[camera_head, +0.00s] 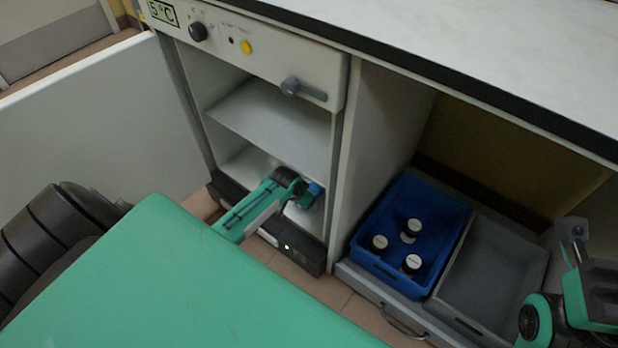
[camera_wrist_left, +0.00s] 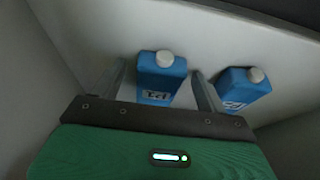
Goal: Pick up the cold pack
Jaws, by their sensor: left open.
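Two blue cold packs with white caps show in the left wrist view, one in the middle (camera_wrist_left: 160,80) and one to its right (camera_wrist_left: 241,88). Both carry white labels. My left gripper (camera_wrist_left: 158,84) is open, with one finger on each side of the middle pack. The right finger lies in the gap between the packs. I cannot tell whether the fingers touch the pack. In the head view, my left arm reaches into the lower compartment of the open cooler (camera_head: 270,115), where a bit of blue (camera_head: 312,193) shows by the gripper. My right gripper (camera_head: 578,245) is at the lower right.
The cooler's door (camera_head: 90,125) stands open at the left. A shelf (camera_head: 272,122) lies above my left gripper. Right of the cooler, a blue crate (camera_head: 375,265) holds several white-capped bottles, beside an empty grey crate (camera_head: 495,270). A countertop (camera_head: 480,50) overhangs them.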

